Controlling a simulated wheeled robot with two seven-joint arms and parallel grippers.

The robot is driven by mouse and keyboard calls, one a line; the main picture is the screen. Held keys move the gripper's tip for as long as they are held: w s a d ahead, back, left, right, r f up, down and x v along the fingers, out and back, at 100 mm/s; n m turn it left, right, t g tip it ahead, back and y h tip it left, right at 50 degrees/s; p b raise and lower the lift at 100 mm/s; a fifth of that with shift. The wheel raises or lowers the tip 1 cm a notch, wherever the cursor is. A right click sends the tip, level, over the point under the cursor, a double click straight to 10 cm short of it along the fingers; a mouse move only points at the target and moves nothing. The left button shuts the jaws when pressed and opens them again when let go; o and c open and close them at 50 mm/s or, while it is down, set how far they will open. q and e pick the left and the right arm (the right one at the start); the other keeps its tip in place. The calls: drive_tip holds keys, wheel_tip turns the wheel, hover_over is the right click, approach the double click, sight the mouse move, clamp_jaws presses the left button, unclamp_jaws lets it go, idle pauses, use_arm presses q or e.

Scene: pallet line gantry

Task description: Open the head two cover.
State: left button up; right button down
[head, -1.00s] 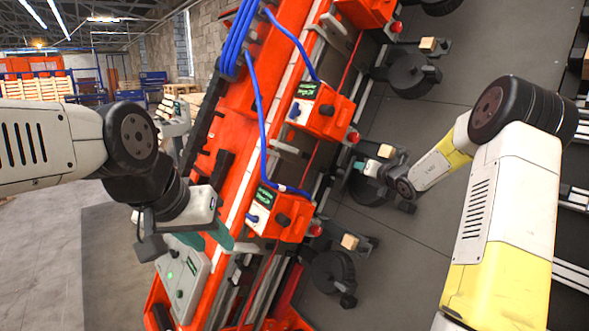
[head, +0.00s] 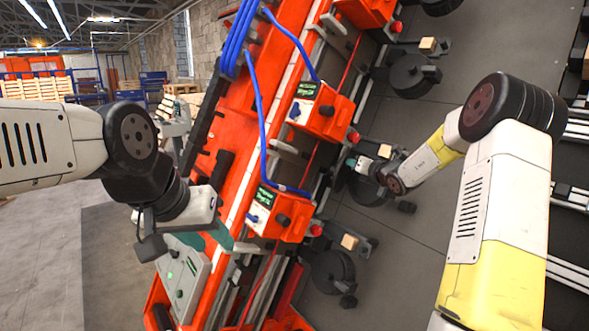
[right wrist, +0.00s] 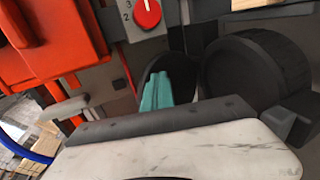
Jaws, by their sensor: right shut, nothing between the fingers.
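Orange head units stand along the orange gantry, including a middle one (head: 327,113) and a nearer one (head: 284,219). Each has a small green display whose text I cannot read, so I cannot tell which is head two. Dark round parts (head: 333,277) sit to their right; I cannot tell whether these are the covers. My right gripper (head: 350,161) is beside the middle unit, below its red knob (head: 354,136). In the right wrist view its teal fingers (right wrist: 157,92) are together and empty, before a dark round part. My left gripper (head: 218,236) is by the nearer unit, its fingers partly hidden.
In the right wrist view, a red knob (right wrist: 147,12) on a grey panel is just above the fingers, and a dark cylinder (right wrist: 258,72) is close on the right. Blue hoses (head: 258,110) run along the gantry.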

sight(343, 160)
drive_tip(key=shift+a, duration=0.1)
idle(0.3)
drive_tip(key=shift+w+a+r, duration=0.15)
drive_tip(key=shift+w+a, duration=0.15)
drive_tip(key=shift+a, duration=0.2)
drive_tip(key=shift+w+a+r, duration=0.1)
drive_tip(key=shift+w+a, duration=0.15)
drive_tip(key=shift+a, duration=0.2)
drive_tip(key=shift+w+a+r, duration=0.15)
drive_tip(key=shift+w+a, duration=0.6)
drive_tip(key=shift+a, duration=0.2)
drive_tip(key=shift+w+a, duration=0.4)
drive_tip(key=shift+w, duration=0.1)
drive_tip(key=v, duration=1)
drive_tip(key=shift+d, duration=0.35)
idle(0.7)
drive_tip(key=shift+s, duration=0.15)
